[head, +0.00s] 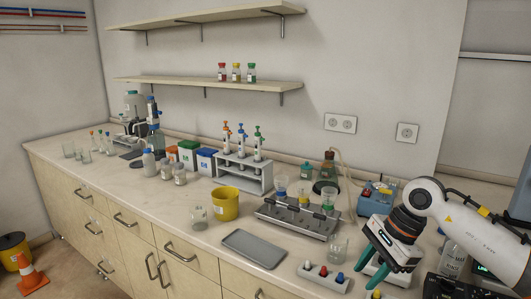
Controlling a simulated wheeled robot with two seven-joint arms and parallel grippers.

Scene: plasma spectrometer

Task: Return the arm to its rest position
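My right arm comes in from the right edge, white with an orange ring at the wrist. Its dark and teal gripper (367,272) hangs low over the right part of the bench and points down and left. Its two fingers are spread apart, and I see nothing held between them. A pale object with teal shows behind and between the fingers, partly hidden. My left gripper is not in view.
Near the gripper stand a switch panel with coloured knobs (323,276), a glass beaker (338,248), a metal filter rack (297,219) and a blue pump device (376,199). A grey tray (254,249) and yellow bucket (225,204) lie further left. The bench's left front is mostly clear.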

